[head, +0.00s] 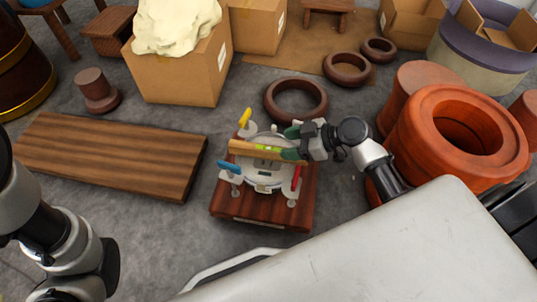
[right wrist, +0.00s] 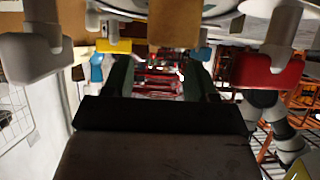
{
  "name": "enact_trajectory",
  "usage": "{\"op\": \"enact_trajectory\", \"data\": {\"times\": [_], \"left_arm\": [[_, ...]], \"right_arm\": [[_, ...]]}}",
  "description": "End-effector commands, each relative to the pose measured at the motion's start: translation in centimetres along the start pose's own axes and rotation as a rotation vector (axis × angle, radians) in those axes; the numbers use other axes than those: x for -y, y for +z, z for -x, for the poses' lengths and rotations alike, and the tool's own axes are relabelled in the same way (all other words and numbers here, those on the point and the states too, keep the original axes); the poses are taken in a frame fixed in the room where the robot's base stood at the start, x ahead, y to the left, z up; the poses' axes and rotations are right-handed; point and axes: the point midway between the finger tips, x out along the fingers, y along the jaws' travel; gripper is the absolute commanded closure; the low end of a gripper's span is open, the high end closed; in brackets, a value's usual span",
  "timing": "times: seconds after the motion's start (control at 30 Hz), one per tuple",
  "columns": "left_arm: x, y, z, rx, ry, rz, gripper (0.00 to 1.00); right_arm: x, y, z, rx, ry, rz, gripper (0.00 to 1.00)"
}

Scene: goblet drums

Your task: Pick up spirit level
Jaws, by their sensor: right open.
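The spirit level (head: 242,148) is a wooden bar with a yellow-green vial in its middle. In the head view it lies across the top of a round white and metal fixture (head: 264,178) on a reddish wooden base (head: 255,217). My right gripper (head: 292,143) is open at the level's right end, its green fingers very close to it. In the right wrist view the fingers (right wrist: 158,75) are apart, and a brown wooden end, probably the level's, shows above the gap between them. I cannot tell whether they touch it. My left gripper is out of view.
Yellow (head: 245,118), blue (head: 229,167) and red (head: 297,178) clamp handles stand around the level. A wooden board (head: 110,155) lies to the left, a brown ring (head: 295,99) behind. An orange drum-like vessel (head: 415,125) stands close to my right arm.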

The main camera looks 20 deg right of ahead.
Motion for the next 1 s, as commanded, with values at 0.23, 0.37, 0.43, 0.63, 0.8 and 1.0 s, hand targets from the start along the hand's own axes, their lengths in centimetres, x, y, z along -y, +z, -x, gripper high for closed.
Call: {"op": "enact_trajectory", "data": {"times": [0.23, 0.37, 0.43, 0.63, 0.8, 1.0], "left_arm": [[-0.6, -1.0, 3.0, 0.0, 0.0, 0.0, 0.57], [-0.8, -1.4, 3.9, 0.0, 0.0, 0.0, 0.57], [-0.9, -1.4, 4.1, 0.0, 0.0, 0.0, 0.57], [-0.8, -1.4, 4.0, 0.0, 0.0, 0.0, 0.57], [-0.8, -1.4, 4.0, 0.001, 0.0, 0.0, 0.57], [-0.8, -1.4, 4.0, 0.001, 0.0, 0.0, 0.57]], "right_arm": [[0.1, 0.8, -3.0, -0.004, -0.001, -0.001, 0.43], [0.1, 0.6, -4.6, -0.004, -0.001, -0.002, 0.43], [0.1, 0.5, -5.0, -0.001, -0.001, -0.002, 0.43], [0.1, 0.3, -5.1, 0.0, -0.001, -0.002, 0.43], [0.1, 0.3, -5.1, 0.0, -0.001, -0.003, 0.58], [0.1, 0.3, -5.1, 0.0, -0.001, -0.003, 0.89]]}}
